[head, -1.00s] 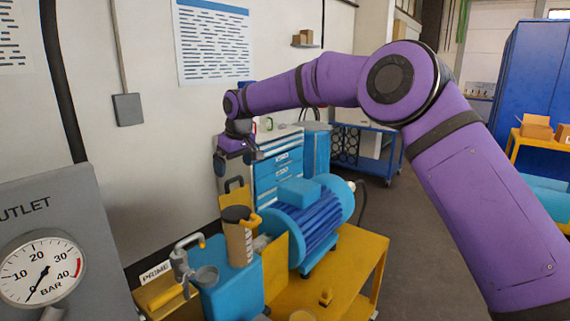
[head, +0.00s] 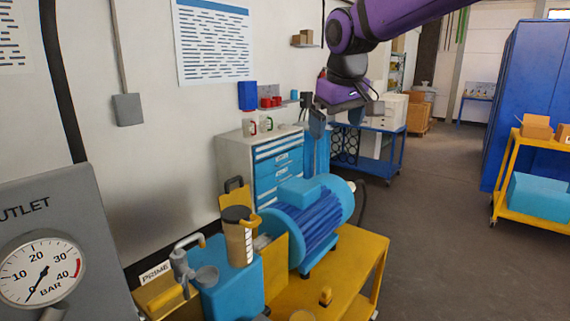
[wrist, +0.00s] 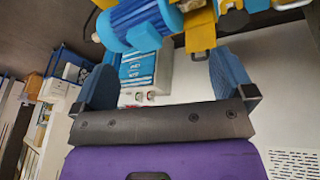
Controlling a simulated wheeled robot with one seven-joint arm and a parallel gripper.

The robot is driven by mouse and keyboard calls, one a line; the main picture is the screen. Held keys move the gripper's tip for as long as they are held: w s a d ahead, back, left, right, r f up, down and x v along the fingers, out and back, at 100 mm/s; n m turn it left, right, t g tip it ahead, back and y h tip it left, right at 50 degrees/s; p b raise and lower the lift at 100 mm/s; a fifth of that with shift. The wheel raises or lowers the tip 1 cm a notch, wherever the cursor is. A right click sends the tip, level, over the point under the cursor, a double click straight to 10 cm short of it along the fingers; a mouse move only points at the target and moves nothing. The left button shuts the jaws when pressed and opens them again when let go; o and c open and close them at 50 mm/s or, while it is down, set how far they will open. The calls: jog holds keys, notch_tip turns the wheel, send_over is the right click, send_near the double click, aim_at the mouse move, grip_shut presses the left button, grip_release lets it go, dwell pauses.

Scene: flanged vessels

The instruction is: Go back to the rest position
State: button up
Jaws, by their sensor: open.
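My gripper (head: 343,122) hangs below my purple arm at the top middle of the head view, its fingers pointing down. It is open and empty, in the air above and behind the blue motor. In the wrist view its two blue fingers (wrist: 166,87) stand wide apart with nothing between them. Nothing touches it. My upper arm runs out of the head view at the top right.
The blue motor (head: 312,222) sits on a yellow bench (head: 355,262) with a blue pump block (head: 236,290) and a brown jug (head: 238,238). A grey gauge panel (head: 60,205) is at left. A blue drawer cabinet (head: 278,170) stands by the wall.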

jog(key=s+d+m, duration=0.4)
jog(key=s+d, duration=1)
jog(key=s, duration=0.3)
jog(key=s+d+f+m, duration=0.1)
jog(key=s+d+f, duration=0.1)
jog(key=s, duration=0.4)
jog(key=s+d+f+m+t, duration=0.1)
jog(key=s+d+f, duration=0.2)
jog(key=s, duration=0.3)
jog(key=shift+s+d+f, duration=0.3)
jog(key=shift+d+f, duration=0.05)
jog(key=shift+f, duration=0.55)
